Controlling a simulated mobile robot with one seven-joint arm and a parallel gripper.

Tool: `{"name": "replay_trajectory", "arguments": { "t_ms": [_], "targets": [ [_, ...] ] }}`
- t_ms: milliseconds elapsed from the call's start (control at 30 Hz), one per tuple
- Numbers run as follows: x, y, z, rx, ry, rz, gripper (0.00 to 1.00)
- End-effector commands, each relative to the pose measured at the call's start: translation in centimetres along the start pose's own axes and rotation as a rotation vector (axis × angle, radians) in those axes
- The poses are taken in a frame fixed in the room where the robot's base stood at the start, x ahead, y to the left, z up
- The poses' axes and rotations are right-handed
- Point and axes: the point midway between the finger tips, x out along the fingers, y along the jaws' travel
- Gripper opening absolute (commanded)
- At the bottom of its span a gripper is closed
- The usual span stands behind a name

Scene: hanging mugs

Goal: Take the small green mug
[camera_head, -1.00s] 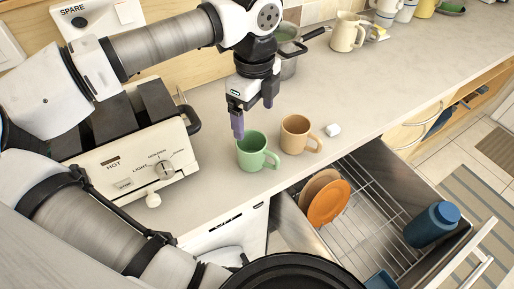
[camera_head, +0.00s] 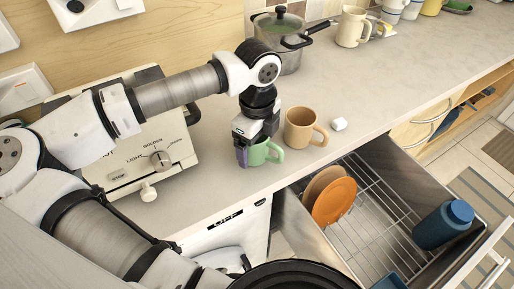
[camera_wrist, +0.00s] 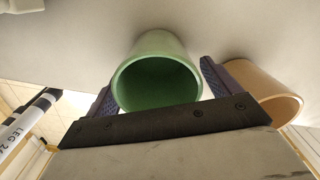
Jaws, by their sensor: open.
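The small green mug (camera_head: 262,154) stands upright on the counter, its handle to the right in the head view. My gripper (camera_head: 256,152) is open and low over it, with one purple finger at the mug's left side. In the wrist view the green mug (camera_wrist: 157,72) lies between my two open fingers (camera_wrist: 156,88), its opening facing the camera. Gaps show between mug and fingers there. In the head view the gripper hides part of the mug's rim and the other finger.
A tan mug (camera_head: 301,127) stands close on the right, near one finger in the wrist view (camera_wrist: 262,88). A toaster (camera_head: 150,150) is at left. An open drawer rack (camera_head: 370,215) holds plates (camera_head: 334,202) and a blue bottle (camera_head: 442,225).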

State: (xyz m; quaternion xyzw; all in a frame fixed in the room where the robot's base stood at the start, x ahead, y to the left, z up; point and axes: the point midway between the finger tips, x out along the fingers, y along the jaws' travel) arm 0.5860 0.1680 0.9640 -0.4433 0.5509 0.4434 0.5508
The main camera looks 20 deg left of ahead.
Motion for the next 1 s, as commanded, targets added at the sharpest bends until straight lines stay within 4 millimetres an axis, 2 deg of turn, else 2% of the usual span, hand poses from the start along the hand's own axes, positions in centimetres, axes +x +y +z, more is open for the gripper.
{"name": "replay_trajectory", "arguments": {
  "t_ms": [167,567,833,1000],
  "targets": [
    [0.0,0.0,0.0,0.000,0.000,0.000,0.88],
    [-0.1,0.0,0.0,0.000,0.000,0.000,0.35],
    [-0.3,0.0,0.1,0.000,-0.001,-0.001,0.34],
    [-2.5,0.0,0.1,-0.001,-0.005,-0.002,0.34]
  ]
}}
